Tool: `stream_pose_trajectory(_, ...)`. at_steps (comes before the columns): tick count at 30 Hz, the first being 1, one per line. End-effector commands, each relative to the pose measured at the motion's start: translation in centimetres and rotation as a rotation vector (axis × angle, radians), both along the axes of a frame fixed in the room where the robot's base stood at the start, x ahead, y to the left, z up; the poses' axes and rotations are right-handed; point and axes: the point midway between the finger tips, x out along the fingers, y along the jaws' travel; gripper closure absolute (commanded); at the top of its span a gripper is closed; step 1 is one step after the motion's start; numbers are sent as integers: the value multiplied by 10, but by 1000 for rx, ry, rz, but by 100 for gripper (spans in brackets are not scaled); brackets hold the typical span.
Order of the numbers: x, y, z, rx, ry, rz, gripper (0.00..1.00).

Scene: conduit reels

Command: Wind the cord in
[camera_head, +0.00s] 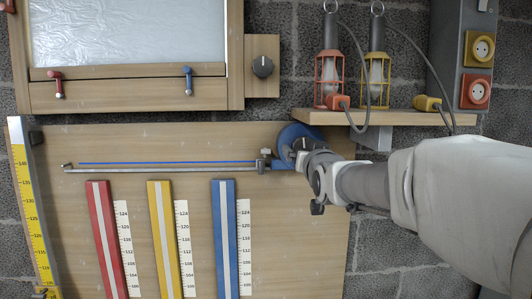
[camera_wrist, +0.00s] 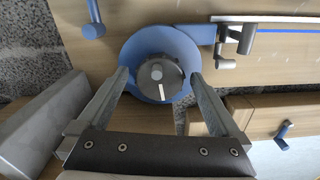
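A blue reel (camera_head: 286,133) is mounted on the wooden board, partly hidden by my gripper in the head view. In the wrist view the blue reel (camera_wrist: 133,52) shows a dark round knob (camera_wrist: 157,76) at its centre, with a white mark. A straight blue cord (camera_head: 165,163) runs left from the reel side, just above a thin metal rail (camera_head: 150,169). A grey clamp (camera_head: 263,161) sits by the reel where the cord ends; it also shows in the wrist view (camera_wrist: 240,38). My gripper (camera_wrist: 159,76) is open, its fingers on either side of the knob with visible gaps.
Red (camera_head: 105,240), yellow (camera_head: 164,240) and blue (camera_head: 224,240) strips with scales stand below the rail. A shelf (camera_head: 400,118) with two caged lamps is above right. A framed window panel (camera_head: 130,95) with a dark dial (camera_head: 263,67) beside it is above.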

Motion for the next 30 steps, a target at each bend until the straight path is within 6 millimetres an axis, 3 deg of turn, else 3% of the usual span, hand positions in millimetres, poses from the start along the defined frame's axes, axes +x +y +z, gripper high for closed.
stream_pose_trajectory(11,-11,0,0,0,-3,1,0)
stream_pose_trajectory(30,-115,0,0,-1,-4,0,0)
